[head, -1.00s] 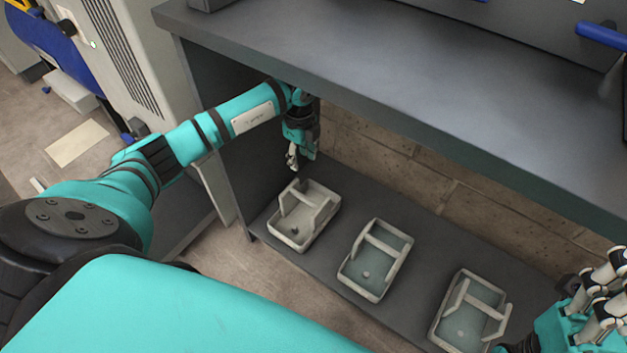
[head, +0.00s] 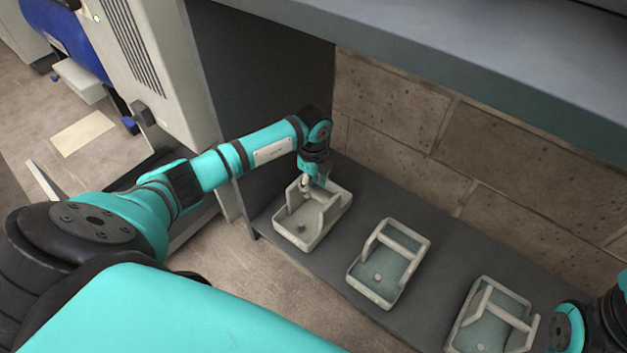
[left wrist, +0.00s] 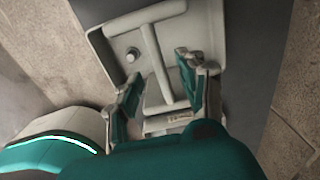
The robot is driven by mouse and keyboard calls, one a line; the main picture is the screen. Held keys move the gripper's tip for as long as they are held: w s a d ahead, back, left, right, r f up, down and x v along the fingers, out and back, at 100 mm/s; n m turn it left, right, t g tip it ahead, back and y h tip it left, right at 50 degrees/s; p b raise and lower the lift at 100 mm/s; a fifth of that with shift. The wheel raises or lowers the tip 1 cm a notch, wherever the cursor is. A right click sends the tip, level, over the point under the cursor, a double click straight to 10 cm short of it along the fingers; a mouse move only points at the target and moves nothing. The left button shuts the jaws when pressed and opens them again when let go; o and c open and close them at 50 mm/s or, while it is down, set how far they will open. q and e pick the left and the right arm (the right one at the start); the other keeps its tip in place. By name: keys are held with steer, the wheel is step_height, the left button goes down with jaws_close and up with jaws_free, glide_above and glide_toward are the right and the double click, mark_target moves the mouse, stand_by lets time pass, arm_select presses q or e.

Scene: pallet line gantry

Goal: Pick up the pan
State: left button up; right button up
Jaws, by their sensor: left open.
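Three pale grey rectangular pans, each with a raised handle bar, sit in a row on the low dark shelf. My left gripper (head: 313,186) is at the leftmost pan (head: 292,236), pointing down over its far part. In the left wrist view, my left gripper's fingers (left wrist: 158,68) are apart, with the bar of the same pan (left wrist: 215,35) showing between them. Contact with the bar cannot be told. The middle pan (head: 370,288) and the right pan (head: 460,334) stand apart from it. Part of my right arm shows at lower right; its gripper is out of frame.
The low shelf (head: 410,225) has a stone-like wall (head: 400,100) behind it. Bare shelf lies between the pans.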

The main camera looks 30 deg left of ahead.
arm_select(q)
step_height(320, 180, down, 2)
steer(key=shift+f+b, duration=0.2)
steer(key=shift+b, duration=0.2)
steer(key=shift+r, duration=0.1)
jaws_close()
